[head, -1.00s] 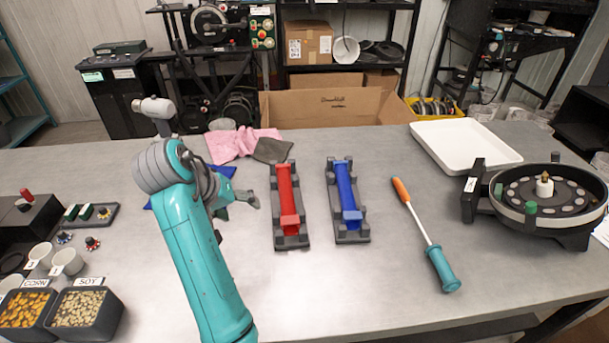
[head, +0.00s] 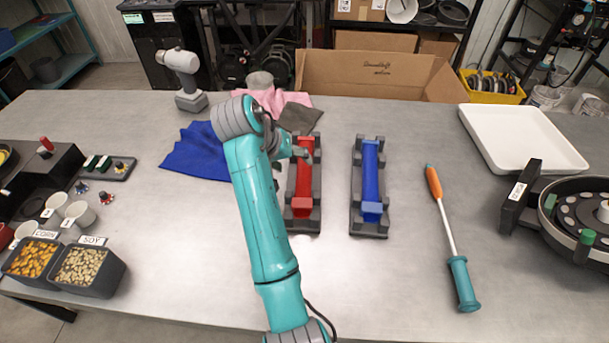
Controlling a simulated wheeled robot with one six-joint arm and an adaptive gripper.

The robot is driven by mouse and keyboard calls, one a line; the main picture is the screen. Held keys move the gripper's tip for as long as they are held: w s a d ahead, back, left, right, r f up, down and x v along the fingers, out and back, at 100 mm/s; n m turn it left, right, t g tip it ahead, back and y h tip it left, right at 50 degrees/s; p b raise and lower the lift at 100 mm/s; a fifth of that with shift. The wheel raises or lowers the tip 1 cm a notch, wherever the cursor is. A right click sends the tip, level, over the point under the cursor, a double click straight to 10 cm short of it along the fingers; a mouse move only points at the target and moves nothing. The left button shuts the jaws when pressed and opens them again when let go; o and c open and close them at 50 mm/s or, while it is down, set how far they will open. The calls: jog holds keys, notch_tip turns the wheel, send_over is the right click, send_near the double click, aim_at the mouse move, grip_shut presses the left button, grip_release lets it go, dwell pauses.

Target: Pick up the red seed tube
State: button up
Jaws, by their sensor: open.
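The red seed tube (head: 303,180) lies lengthwise in a dark grey cradle (head: 303,226) near the middle of the table. A wider red end faces the front. My gripper (head: 297,152) is at the upper left part of the red tube and overlaps it in the picture. It is open and mostly hidden behind my teal arm. I cannot tell how high it is above the tube or whether it touches it. A blue seed tube (head: 370,175) lies in a similar cradle to the right.
An orange and teal tool (head: 447,235) lies right of the blue tube. A white tray (head: 520,140) and a round seed plate device (head: 575,219) are further right. A blue cloth (head: 195,155) lies left of my arm. Corn (head: 33,258) and soy (head: 83,268) bins stand front left.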

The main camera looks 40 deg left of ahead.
aim_at(301, 167)
jog(key=x, duration=0.5)
jog(key=shift+w+d+r, duration=0.1)
jog(key=shift+w+d, duration=0.05)
jog(key=shift+d, duration=0.05)
jog(key=c, duration=1.3)
